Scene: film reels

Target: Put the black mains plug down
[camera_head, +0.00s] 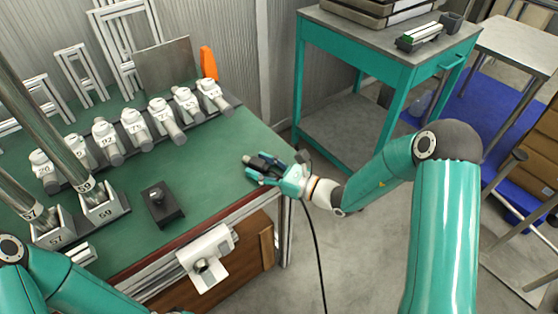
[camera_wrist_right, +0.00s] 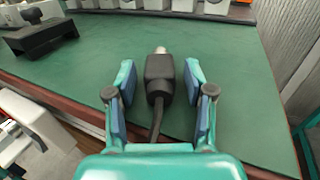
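The black mains plug (camera_wrist_right: 159,75) lies at the green table top (camera_head: 215,165) near its right corner, with its pale tip pointing away from my wrist. It also shows as a small dark shape in the head view (camera_head: 261,161). My right gripper (camera_wrist_right: 159,82) is open around the plug, with one finger on each side and a visible gap to both. In the head view the right gripper (camera_head: 262,172) is low at the table's right edge. The black cable (camera_head: 316,240) runs back between the fingers and hangs to the floor. My left arm shows at bottom left; its gripper is out of view.
A black block with a knob (camera_head: 162,205) stands on the table. Behind it is a row of numbered white holders (camera_head: 134,130). Tubes stand in holders marked 57 and 59 (camera_head: 103,205). A white bracket (camera_head: 207,255) is on the table front. A teal trolley (camera_head: 385,60) stands behind right.

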